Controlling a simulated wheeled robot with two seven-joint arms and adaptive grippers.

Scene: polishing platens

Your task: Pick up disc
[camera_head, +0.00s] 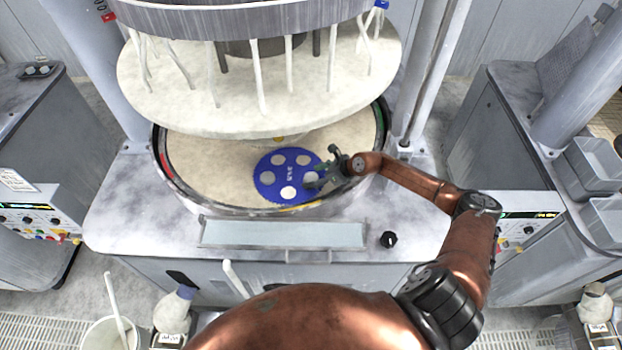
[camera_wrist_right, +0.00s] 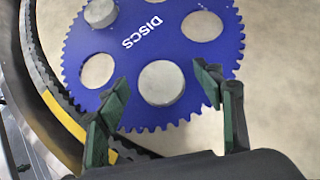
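A blue toothed carrier (camera_head: 262,188) marked DISCS lies on the beige lower platen in the head view. In the right wrist view the carrier (camera_wrist_right: 120,48) has round holes. A thick grey disc (camera_wrist_right: 162,83) sits in the hole nearest my gripper, and a second disc (camera_wrist_right: 101,12) sits at the upper left. My right gripper (camera_wrist_right: 164,80) is open and empty, its two fingers apart on either side of the nearest disc, without clear contact. In the head view my right gripper (camera_head: 319,171) is over the carrier's right edge. My left gripper is not in view.
The round upper platen (camera_head: 190,105) hangs over the back of the lower platen (camera_head: 210,170). A raised rim (camera_head: 180,190) with a toothed inner edge surrounds the lower platen; its yellow-marked part (camera_wrist_right: 66,115) is close to the left finger in the wrist view. Other machines stand on both sides.

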